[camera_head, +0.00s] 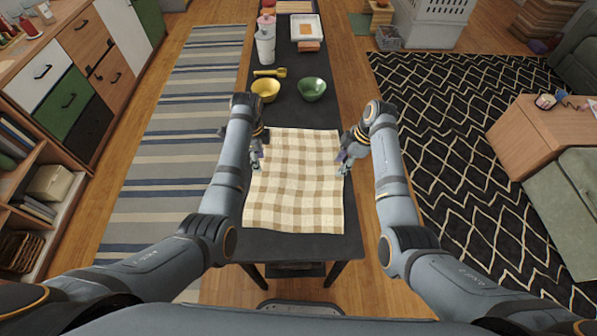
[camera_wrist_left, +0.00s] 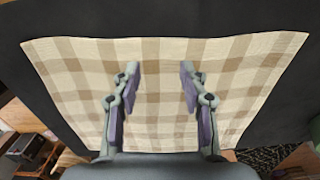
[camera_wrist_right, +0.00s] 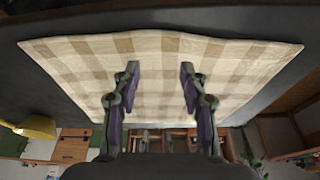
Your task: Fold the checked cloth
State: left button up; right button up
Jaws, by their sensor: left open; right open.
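The checked cloth (camera_head: 295,185), beige and cream, lies spread flat on the dark table (camera_head: 300,245) in the head view, with slight waves along its edges. It also fills much of the left wrist view (camera_wrist_left: 150,75) and the right wrist view (camera_wrist_right: 150,70). My left gripper (camera_head: 256,163) is open and empty at the cloth's left side, and its parted fingers show in the left wrist view (camera_wrist_left: 157,75). My right gripper (camera_head: 343,163) is open and empty at the cloth's right side, its fingers parted in the right wrist view (camera_wrist_right: 158,75). I cannot tell whether either touches the cloth.
Beyond the cloth stand a yellow bowl (camera_head: 266,90) and a green bowl (camera_head: 312,89), with a yellow utensil (camera_head: 270,73) behind. Farther back are a white canister (camera_head: 265,48) and a white tray (camera_head: 307,27). The table is narrow, with little bare room beside the cloth.

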pick_arm(q)
notch_tip(320, 180, down, 3)
jog(key=shift+r, duration=0.2)
pick_arm(e)
notch_tip(320, 180, down, 3)
jog(key=shift+r, duration=0.2)
pick_arm(q)
jog(key=shift+s+f, duration=0.1)
jog(key=shift+f, duration=0.2)
pick_arm(e)
jog(key=shift+s+f, duration=0.1)
jog(key=shift+f, duration=0.2)
pick_arm(q)
jog(key=shift+f, duration=0.1)
pick_arm(e)
jog(key=shift+f, duration=0.1)
pick_arm(q)
jog(key=shift+f+b, duration=0.25)
jog(key=shift+b, duration=0.05)
pick_arm(e)
jog(key=shift+f, duration=0.25)
pick_arm(q)
jog(key=shift+r, duration=0.1)
pick_arm(e)
jog(key=shift+r, duration=0.15)
pick_arm(q)
jog(key=shift+c, duration=0.5)
pick_arm(e)
jog(key=shift+c, duration=0.5)
